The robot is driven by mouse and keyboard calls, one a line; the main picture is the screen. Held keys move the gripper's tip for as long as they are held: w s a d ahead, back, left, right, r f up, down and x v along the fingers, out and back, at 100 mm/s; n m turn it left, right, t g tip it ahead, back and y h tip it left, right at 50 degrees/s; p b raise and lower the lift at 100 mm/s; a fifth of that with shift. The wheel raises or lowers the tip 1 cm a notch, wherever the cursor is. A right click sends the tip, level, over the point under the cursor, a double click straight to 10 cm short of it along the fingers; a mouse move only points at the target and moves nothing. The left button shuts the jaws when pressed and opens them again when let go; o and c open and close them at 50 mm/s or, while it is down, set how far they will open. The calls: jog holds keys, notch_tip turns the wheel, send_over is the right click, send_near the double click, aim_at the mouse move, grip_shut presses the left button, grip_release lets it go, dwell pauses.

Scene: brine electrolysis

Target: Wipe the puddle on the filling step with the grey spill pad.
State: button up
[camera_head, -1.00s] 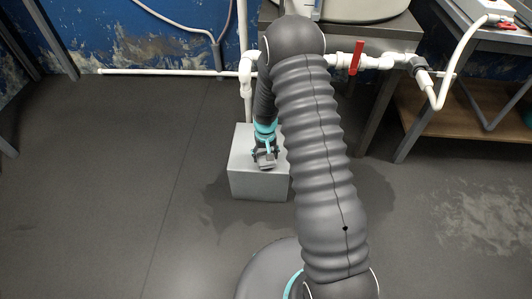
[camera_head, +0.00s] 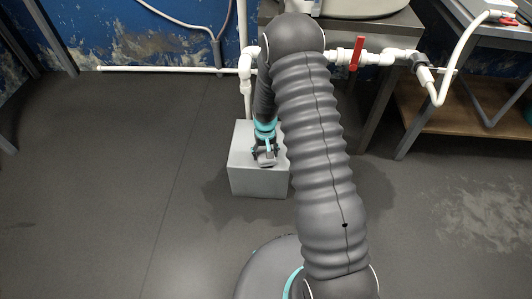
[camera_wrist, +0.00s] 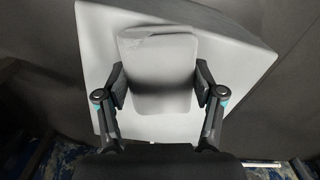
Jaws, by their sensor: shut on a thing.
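The grey spill pad (camera_wrist: 158,80) is a flat rounded rectangle between the two fingers of my gripper (camera_wrist: 160,88) in the wrist view. My gripper is shut on it, one finger at each side edge. In the head view my gripper (camera_head: 265,154) is low over the top of the pale grey filling step (camera_head: 258,183). The step's top also shows in the wrist view (camera_wrist: 235,68), around and under the pad. I cannot tell whether the pad touches the step. No puddle can be clearly made out on the step; the pad, gripper and arm cover part of its top.
A white pipe (camera_head: 170,70) runs along the wall behind the step, with a red-handled valve (camera_head: 357,54) to the right. A metal-legged table (camera_head: 405,45) stands at the back right. Dark wet-looking floor (camera_head: 220,203) surrounds the step's foot. The floor to the left is clear.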

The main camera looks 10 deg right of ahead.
aim_at(266, 149)
jog(key=shift+f+b, duration=0.55)
jog(key=shift+f, duration=0.2)
jog(key=shift+w, duration=0.1)
jog(key=shift+w+d+r+b, duration=0.1)
jog(key=shift+w+d+b, duration=0.15)
jog(key=shift+w, duration=0.45)
jog(key=shift+w+d+b, duration=0.2)
jog(key=shift+w+d, duration=0.05)
jog(key=shift+w, duration=0.45)
jog(key=shift+w+d+b, duration=0.3)
jog(key=shift+w+b, duration=0.1)
jog(key=shift+w, duration=0.55)
jog(key=shift+w+d+b, duration=0.2)
jog(key=shift+w, duration=0.45)
jog(key=shift+w+d+b, duration=0.2)
jog(key=shift+w+d, duration=0.05)
jog(key=shift+w, duration=0.4)
jog(key=shift+w+d+b, duration=0.2)
jog(key=shift+w, duration=0.45)
jog(key=shift+w+d+b, duration=0.25)
jog(key=shift+w+b, duration=0.1)
jog(key=shift+w, duration=0.4)
jog(key=shift+w+d+b, duration=0.25)
jog(key=shift+w+b, duration=0.1)
jog(key=shift+w, duration=0.4)
